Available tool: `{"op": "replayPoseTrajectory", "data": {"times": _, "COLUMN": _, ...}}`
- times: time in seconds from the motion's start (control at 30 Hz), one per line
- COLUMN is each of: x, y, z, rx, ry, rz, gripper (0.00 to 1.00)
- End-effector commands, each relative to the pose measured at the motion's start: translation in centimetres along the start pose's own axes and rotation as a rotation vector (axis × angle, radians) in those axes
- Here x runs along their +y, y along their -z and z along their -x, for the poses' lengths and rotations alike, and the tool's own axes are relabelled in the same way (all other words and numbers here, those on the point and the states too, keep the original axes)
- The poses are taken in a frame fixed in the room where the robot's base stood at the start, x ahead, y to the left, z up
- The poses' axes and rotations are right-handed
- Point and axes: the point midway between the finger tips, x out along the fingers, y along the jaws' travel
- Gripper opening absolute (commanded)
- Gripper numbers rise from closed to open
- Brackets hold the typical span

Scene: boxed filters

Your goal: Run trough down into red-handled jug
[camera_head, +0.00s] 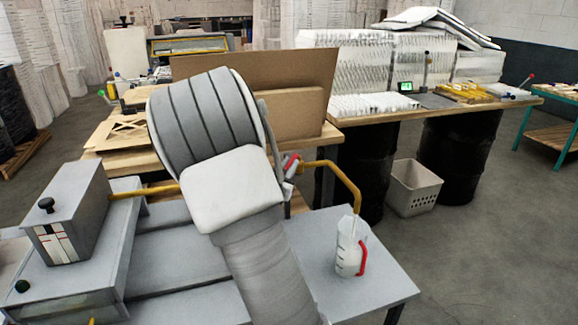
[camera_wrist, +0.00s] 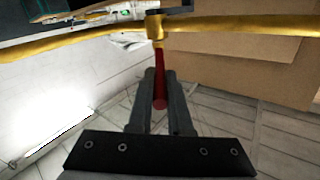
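The red-handled jug (camera_head: 349,258) stands upright on the grey table, under the down-bent end of a yellow pipe (camera_head: 345,181). Its lower part looks whitish; a pale streak shows above it, and I cannot tell whether it is a stream. The pipe runs behind my arm from a grey box (camera_head: 72,213) with a black knob and striped gauge, probably part of the trough. In the wrist view the pipe carries a valve (camera_wrist: 154,27) with a red lever (camera_wrist: 159,62) hanging from it. My gripper (camera_wrist: 161,76) has its fingers closed around the lever; it also shows in the head view (camera_head: 291,168).
The grey table (camera_head: 375,285) has free room around the jug. A white crate (camera_head: 413,188) and black drums (camera_head: 455,155) stand on the floor behind. A wooden bench (camera_head: 365,117) with filters is at the back. Cardboard (camera_head: 270,85) stands behind my arm.

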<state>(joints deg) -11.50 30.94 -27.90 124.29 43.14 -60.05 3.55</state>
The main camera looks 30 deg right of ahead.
Motion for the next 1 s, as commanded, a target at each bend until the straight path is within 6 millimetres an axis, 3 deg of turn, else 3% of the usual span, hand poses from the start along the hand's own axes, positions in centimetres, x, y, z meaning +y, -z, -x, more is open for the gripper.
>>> {"op": "replayPoseTrajectory", "data": {"times": 0.07, "x": 0.0, "y": 0.0, "z": 0.02, "rx": 0.0, "ry": 0.0, "rz": 0.0, "gripper": 0.0}}
{"op": "replayPoseTrajectory", "data": {"times": 1.0, "x": 0.0, "y": -0.03, "z": 0.04, "rx": -0.001, "ry": 0.0, "rz": 0.0, "gripper": 0.0}}
